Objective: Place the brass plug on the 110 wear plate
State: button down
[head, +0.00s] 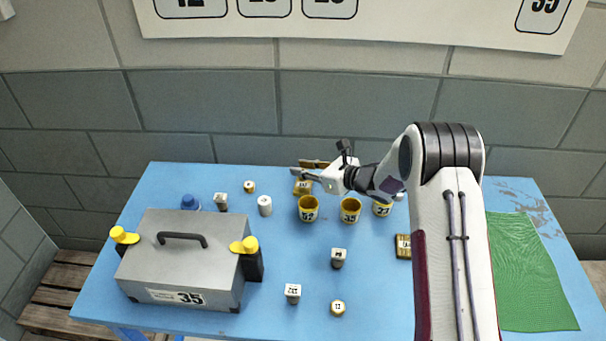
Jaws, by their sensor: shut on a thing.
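My gripper (302,170) is at the back middle of the table, shut on a brass-coloured piece (312,163), which seems to be the brass plug; the fingers partly hide it. Just below the gripper in the picture lies a square brass plate (303,188) with a dark label too small to read surely. A second brass plate (403,246) lies right of the middle, beside my arm, its label also unreadable. I cannot tell which is the 110 wear plate. The held piece appears above the first plate; whether they touch is unclear.
Yellow numbered cups (308,209) stand in a row in front of the gripper. A grey toolbox (185,262) marked 35 is at left. Small labelled blocks (293,293) and round pieces (338,308) are scattered about. A green mat (535,275) lies right. The front middle has free room.

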jog(key=shift+f, duration=1.15)
jog(key=shift+f, duration=0.15)
jog(key=c, duration=1.8)
grip_release()
jog(key=shift+r, duration=0.2)
jog(key=v, duration=1.2)
jog(key=shift+r, duration=0.1)
